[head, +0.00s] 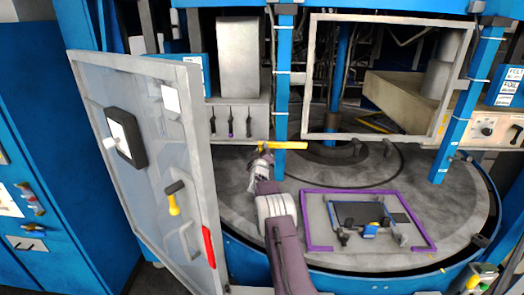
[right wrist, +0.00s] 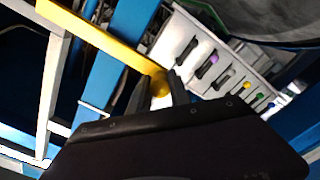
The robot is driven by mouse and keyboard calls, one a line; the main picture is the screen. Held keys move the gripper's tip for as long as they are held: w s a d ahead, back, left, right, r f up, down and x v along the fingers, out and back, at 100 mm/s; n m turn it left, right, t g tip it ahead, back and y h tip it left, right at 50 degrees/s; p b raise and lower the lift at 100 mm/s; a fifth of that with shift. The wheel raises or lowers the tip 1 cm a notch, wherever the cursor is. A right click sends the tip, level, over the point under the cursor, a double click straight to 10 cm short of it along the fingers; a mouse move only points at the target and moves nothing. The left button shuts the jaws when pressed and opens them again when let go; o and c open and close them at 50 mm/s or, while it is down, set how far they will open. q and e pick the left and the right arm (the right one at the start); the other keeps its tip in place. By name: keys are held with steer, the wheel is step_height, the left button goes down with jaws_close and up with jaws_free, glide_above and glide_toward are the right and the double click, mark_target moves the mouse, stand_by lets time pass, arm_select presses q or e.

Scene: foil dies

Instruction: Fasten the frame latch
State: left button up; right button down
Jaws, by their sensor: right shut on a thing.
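A yellow bar (head: 285,145), which looks like the frame latch, lies nearly level across a blue post, below the lower left corner of the grey frame (head: 308,90). My right gripper (head: 264,148) is at the bar's left end. In the right wrist view the fingers (right wrist: 158,88) are shut on the rounded end of the yellow bar (right wrist: 100,42), which runs away to the upper left. Whether the bar touches the frame cannot be told. My left gripper is not in view.
A grey door (head: 150,215) with a red-gripped handle stands open at the left. A purple-edged frame (head: 318,249) with a dark plate and clamps lies on the round grey table (head: 455,215). Blue posts (head: 462,95) stand either side. A panel with levers (head: 255,108) is behind the gripper.

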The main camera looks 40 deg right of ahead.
steer(key=shift+f, duration=0.25)
steer(key=c, duration=1.2)
jaws_free()
steer(key=shift+r, duration=0.1)
steer(key=shift+s+a+b, duration=0.4)
steer(key=shift+s+b, duration=0.05)
steer(key=shift+b, duration=0.05)
steer(key=b+v, duration=0.4)
steer(key=v, duration=0.4)
